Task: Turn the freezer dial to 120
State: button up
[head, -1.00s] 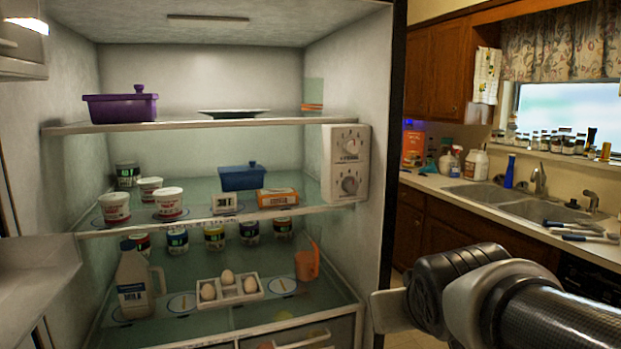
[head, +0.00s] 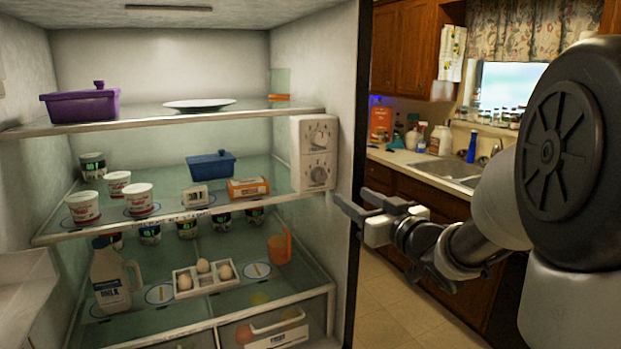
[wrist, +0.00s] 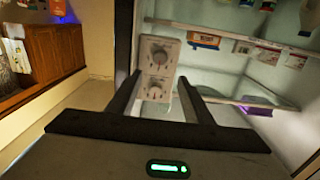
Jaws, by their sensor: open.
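A white control box (head: 315,153) with two round dials is fixed to the right inner wall of the open fridge. The upper dial (head: 319,138) and the lower dial (head: 318,173) are grey, and their labels are too small to read. In the wrist view the box (wrist: 155,68) appears upside down beyond my fingers, with both dials facing me. My gripper (head: 349,199) is open and empty, pointing toward the fridge. It is just right of and below the box in the head view, apart from the dials. I cannot tell which dial is the freezer one.
Shelves hold a purple dish (head: 82,105), a plate (head: 199,105), a blue dish (head: 211,165), an orange-and-white box (head: 248,187), tubs, a milk jug (head: 113,280) and an egg tray (head: 206,279). The fridge's dark front edge is close to my gripper. Open floor lies to the right.

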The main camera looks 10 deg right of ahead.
aim_at(322, 177)
jog(key=p+x, duration=0.1)
jog(key=x, duration=1.3)
jog(key=shift+w+a, duration=0.15)
jog(key=shift+w, duration=0.2)
jog(key=c, duration=1.1)
jog(key=shift+o, duration=0.2)
jog(key=shift+p, duration=0.3)
jog(key=m+p, duration=0.1)
jog(key=m, duration=0.2)
jog(key=shift+m+p, duration=0.3)
jog(key=shift+p, duration=0.1)
jog(key=shift+m+p, duration=1)
jog(key=shift+m, duration=1)
jog(key=shift+f, duration=0.1)
